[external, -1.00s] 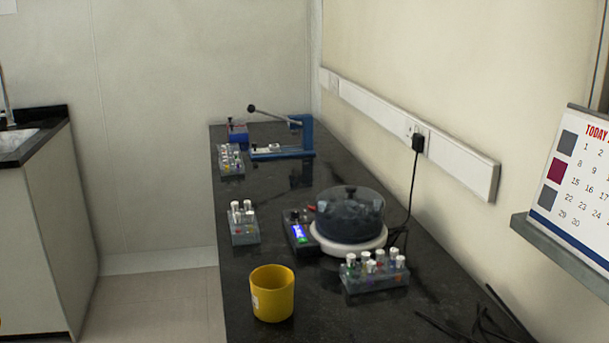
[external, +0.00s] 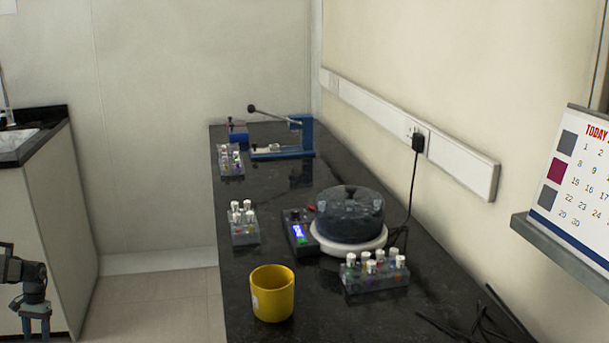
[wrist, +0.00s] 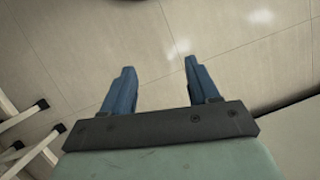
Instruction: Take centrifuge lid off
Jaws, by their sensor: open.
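The centrifuge (external: 350,240) stands on the dark bench, with a white round base and a blue-lit control box (external: 299,231) at its left. Its clear domed lid (external: 362,204) with a dark knob on top sits on it. My gripper (wrist: 160,68) shows in the wrist view with its two blue fingers apart and nothing between them, above the tiled floor. In the external view part of my arm and gripper (external: 37,312) shows at the lower left edge, away from the bench and well left of the centrifuge.
A yellow cup (external: 272,294) stands at the bench's front left. Tube racks stand in front of the centrifuge (external: 374,272), left of it (external: 243,224) and farther back (external: 230,160). A blue lever device (external: 284,140) is at the back. A black cable (external: 412,190) runs to the wall socket.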

